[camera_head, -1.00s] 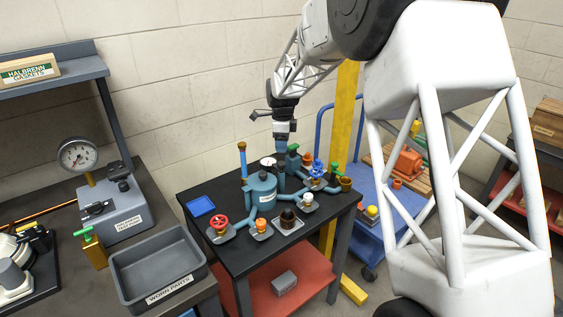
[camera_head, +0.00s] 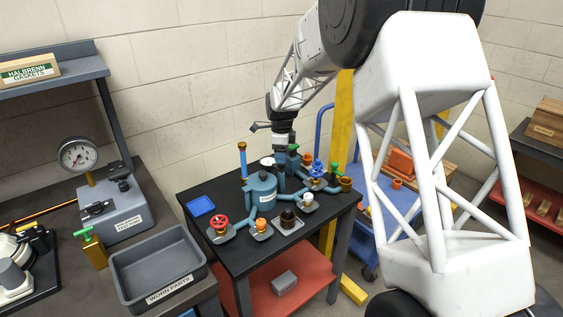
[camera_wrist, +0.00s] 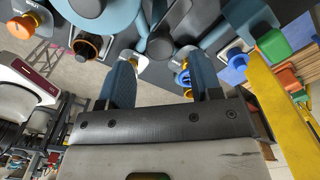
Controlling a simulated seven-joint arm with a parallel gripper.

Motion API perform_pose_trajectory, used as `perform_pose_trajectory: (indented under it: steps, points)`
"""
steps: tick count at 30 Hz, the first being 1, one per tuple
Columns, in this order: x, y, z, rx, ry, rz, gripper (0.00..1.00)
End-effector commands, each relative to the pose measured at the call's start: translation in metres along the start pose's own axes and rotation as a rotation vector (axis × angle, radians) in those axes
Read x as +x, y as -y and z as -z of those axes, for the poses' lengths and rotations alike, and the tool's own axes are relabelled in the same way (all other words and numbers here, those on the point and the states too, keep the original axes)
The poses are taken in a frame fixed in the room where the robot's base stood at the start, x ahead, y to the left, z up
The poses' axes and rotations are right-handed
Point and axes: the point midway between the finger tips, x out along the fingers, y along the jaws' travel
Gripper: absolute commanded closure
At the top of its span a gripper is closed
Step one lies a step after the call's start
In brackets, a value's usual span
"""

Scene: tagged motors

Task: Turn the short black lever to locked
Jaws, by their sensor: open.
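My gripper (camera_wrist: 163,85) is open, its two blue-grey fingers apart with nothing held between them. In the head view my gripper (camera_head: 281,160) points down over the blue pipework, just behind the blue round vessel (camera_head: 261,187) on the dark table. A dark grey rounded part (camera_wrist: 160,46) shows between and beyond the fingertips in the wrist view; I cannot tell whether it is the short black lever. No short black lever can be made out for certain on the pipework in the head view; my gripper hides part of it.
A red handwheel (camera_head: 220,224), an orange knob (camera_head: 261,224), a dark cup (camera_head: 288,218) and a blue valve (camera_head: 317,169) surround the vessel. A tall blue post (camera_head: 243,160) stands at left. A grey tester (camera_head: 125,212) with dark handles and a worn-parts bin (camera_head: 130,290) are farther left.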

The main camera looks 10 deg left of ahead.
Motion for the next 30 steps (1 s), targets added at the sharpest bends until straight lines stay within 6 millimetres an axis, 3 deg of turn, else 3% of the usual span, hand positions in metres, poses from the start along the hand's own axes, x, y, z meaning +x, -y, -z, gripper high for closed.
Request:
perform_pose_trajectory:
  steps: [9, 21, 30]
  points:
    - [0.03, 0.0, 0.0, 0.0, 0.0, 0.0, 0.41]
    - [0.035, 0.0, 0.0, 0.0, 0.0, 0.0, 0.41]
    - [0.035, 0.0, 0.0, 0.0, 0.0, 0.001, 0.85]
